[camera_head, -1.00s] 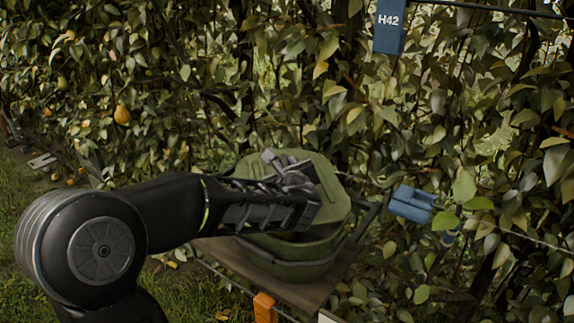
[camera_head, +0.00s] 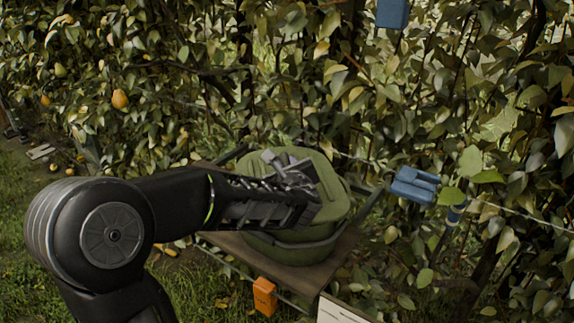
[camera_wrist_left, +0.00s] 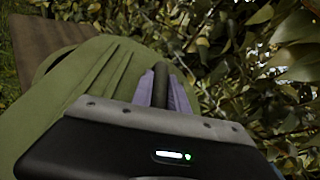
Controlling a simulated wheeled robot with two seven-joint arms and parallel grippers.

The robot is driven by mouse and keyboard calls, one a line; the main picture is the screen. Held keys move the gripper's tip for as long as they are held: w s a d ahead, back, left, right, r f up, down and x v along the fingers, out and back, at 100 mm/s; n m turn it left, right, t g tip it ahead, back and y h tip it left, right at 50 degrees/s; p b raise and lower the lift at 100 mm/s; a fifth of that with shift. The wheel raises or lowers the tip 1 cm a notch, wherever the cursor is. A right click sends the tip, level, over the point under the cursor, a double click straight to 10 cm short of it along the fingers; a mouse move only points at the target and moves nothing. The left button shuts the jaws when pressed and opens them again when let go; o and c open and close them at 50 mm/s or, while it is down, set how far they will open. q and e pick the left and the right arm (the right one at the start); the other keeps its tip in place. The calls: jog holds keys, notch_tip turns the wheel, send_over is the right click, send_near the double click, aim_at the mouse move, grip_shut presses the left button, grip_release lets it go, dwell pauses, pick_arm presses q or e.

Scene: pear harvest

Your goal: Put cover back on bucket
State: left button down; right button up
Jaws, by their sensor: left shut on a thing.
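My left gripper (camera_head: 290,176) is shut on the cover from above. In the left wrist view, the ribbed cover (camera_wrist_left: 85,80) lies under the gripper fingers (camera_wrist_left: 166,88). My right gripper is not in view.
A blue clamp-like thing (camera_head: 413,186) hangs at the right. A leafy hedge with pears (camera_head: 120,99) stands close behind. Grass lies at the left.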

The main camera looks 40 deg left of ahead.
pick_arm(q)
jog(key=c, duration=1.2)
grip_release()
jog(key=shift+f, duration=0.1)
jog(key=shift+v, duration=3.9)
